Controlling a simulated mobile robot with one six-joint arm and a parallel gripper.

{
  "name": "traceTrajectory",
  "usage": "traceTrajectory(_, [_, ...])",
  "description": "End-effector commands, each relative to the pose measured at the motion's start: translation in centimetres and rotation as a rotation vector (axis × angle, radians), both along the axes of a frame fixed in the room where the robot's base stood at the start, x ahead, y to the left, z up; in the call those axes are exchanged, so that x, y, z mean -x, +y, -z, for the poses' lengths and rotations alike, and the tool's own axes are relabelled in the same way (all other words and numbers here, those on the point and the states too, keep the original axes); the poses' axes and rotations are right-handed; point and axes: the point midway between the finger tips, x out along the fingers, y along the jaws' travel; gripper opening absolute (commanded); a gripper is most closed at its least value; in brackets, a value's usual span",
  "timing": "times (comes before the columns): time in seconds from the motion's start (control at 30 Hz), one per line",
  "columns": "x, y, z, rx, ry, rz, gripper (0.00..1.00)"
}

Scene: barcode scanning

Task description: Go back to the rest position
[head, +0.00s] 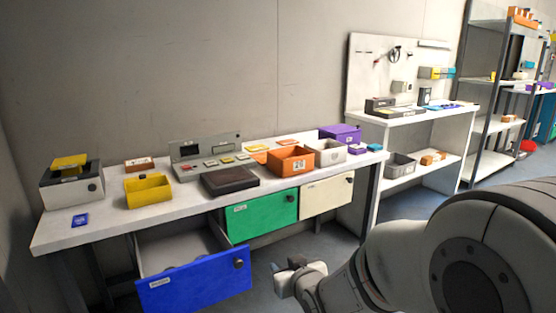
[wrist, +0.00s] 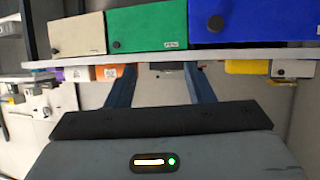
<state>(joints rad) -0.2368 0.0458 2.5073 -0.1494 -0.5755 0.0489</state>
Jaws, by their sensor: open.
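My arm (head: 470,250) reaches in from the lower right in the head view. My gripper (head: 292,272) is low over the floor, in front of the workbench and right of the pulled-out blue drawer (head: 195,284). In the wrist view, which shows the bench upside down, the two dark blue fingers of my gripper (wrist: 160,75) stand apart. Nothing is seen between them but the background. The gripper is apart from the bench and drawers.
The white workbench (head: 90,231) carries a yellow bin (head: 148,192), an orange bin (head: 291,161) and a dark flat box (head: 230,181). Below are a green drawer (head: 262,217) and a cream drawer (head: 327,195), both shut. Shelves (head: 492,82) stand at the right. Some floor is clear before the bench.

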Motion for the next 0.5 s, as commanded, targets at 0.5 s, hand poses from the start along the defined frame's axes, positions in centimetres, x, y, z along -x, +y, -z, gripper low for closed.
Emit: traceTrajectory(0.5, [14.0,-11.4,-16.9,0.131,0.665,0.283,0.48])
